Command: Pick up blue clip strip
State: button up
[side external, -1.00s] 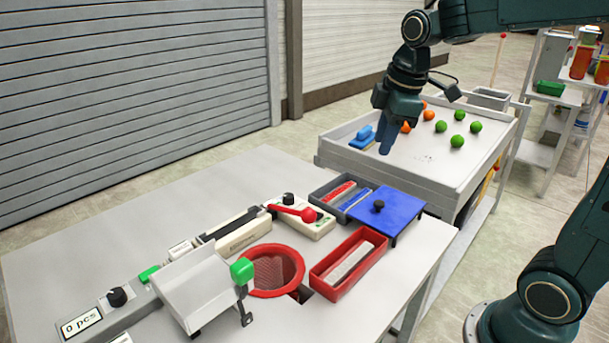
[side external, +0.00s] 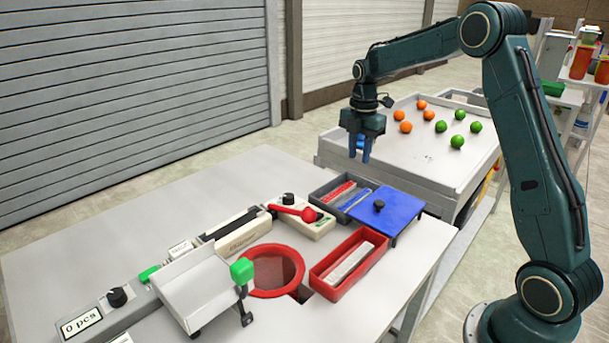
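The blue clip strip (side external: 354,200) lies in the right half of a grey two-part bin (side external: 318,191) on the near table, beside red clip strips (side external: 338,191) in the left half. My gripper (side external: 359,158) points down, with blue fingers. In the picture it hangs above the grey bin, clear of the strips. The two fingers show apart with a small gap, and nothing shows between them.
A blue plate with a black knob (side external: 385,214) stands right of the bin. A red tray (side external: 319,274) with a pale strip, a red ring (side external: 268,292) and a red-handled lever device (side external: 300,220) are nearby. Orange and green balls lie on the white tray table (side external: 440,165) behind.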

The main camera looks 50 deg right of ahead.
jog(key=shift+d+f, duration=0.15)
jog(key=shift+f, duration=0.05)
jog(key=shift+f, duration=0.15)
send_over(354, 199)
jog(key=shift+s+d+f, duration=0.1)
jog(key=shift+d+f, duration=0.05)
jog(key=shift+f, duration=4)
jog(key=shift+f, duration=2.6)
grip_shut()
